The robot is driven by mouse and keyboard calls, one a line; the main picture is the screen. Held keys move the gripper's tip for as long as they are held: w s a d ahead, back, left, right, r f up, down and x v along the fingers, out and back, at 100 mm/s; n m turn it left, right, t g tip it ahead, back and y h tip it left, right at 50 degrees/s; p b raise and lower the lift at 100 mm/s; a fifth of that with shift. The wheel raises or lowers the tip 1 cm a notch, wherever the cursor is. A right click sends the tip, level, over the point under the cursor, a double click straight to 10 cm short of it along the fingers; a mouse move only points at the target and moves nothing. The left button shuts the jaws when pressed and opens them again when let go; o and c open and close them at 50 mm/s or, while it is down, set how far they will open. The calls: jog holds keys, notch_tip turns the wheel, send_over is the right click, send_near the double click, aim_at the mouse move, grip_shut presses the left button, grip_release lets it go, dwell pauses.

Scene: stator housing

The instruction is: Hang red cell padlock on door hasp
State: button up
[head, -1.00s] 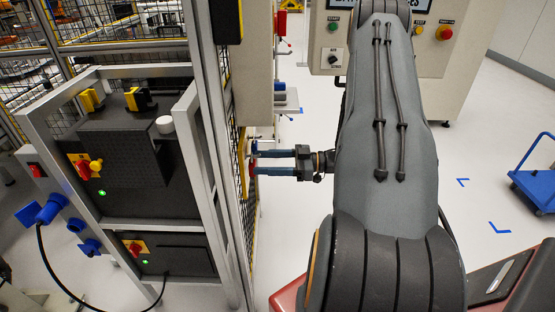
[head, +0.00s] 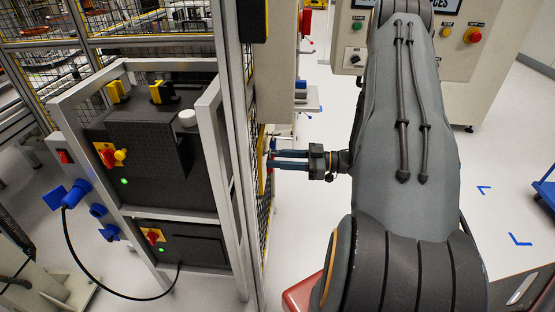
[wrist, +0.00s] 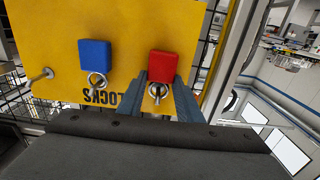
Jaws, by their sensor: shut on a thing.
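The red padlock (wrist: 163,66) is in front of a yellow board (wrist: 130,22) in the wrist view, its shackle ring at a metal peg. My gripper (wrist: 163,88) is shut on it, one blue-grey finger on each side of the body. I cannot tell whether the shackle still rests on the peg. In the head view my gripper (head: 272,160) reaches left to the board on the mesh fence, with a bit of red at its tips. The door hasp cannot be made out in either view.
A blue padlock (wrist: 95,53) hangs beside the red one, and an empty peg (wrist: 42,75) sticks out farther left. A dark cabinet (head: 160,160) in a metal frame stands left of the fence. A control box (head: 350,40) stands behind.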

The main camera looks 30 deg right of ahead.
jog(key=shift+s+d+r+p, duration=0.15)
jog(key=shift+r+p, duration=0.15)
jog(key=shift+r, duration=0.2)
jog(key=shift+d, duration=0.1)
jog(key=shift+v, duration=1.45)
jog(key=p+v, duration=0.1)
jog(key=v, duration=0.5)
jog(key=shift+r, duration=0.2)
jog(key=shift+s+d, duration=0.15)
